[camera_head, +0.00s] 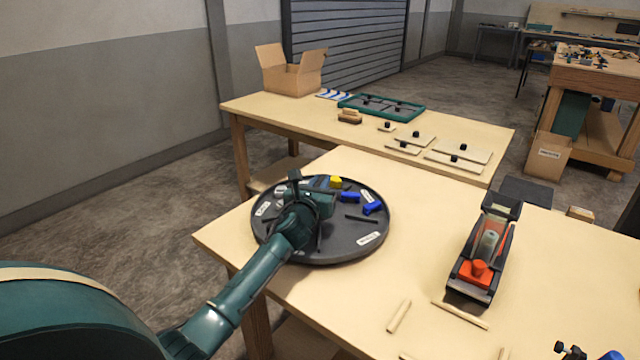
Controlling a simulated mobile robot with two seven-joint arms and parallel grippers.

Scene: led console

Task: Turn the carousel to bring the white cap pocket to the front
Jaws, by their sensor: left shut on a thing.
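The carousel (350,243) is a dark round turntable on the near wooden table, toward its left corner. Blue parts (372,206), a yellow part (335,182) and some grey-white pieces (280,191) sit on it. White labels lie along its rim, one at the front right (368,238) and one at the left (263,208); their text is too small to read. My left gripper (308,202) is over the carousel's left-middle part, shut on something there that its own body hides. I cannot make out which pocket is the white cap one. My right gripper is not in view.
An orange and black device (484,250) stands on the table to the right. Light wooden sticks (399,316) lie near the front. A second table (240,108) behind holds a cardboard box (290,72), a green tray (381,107) and flat boards with black knobs.

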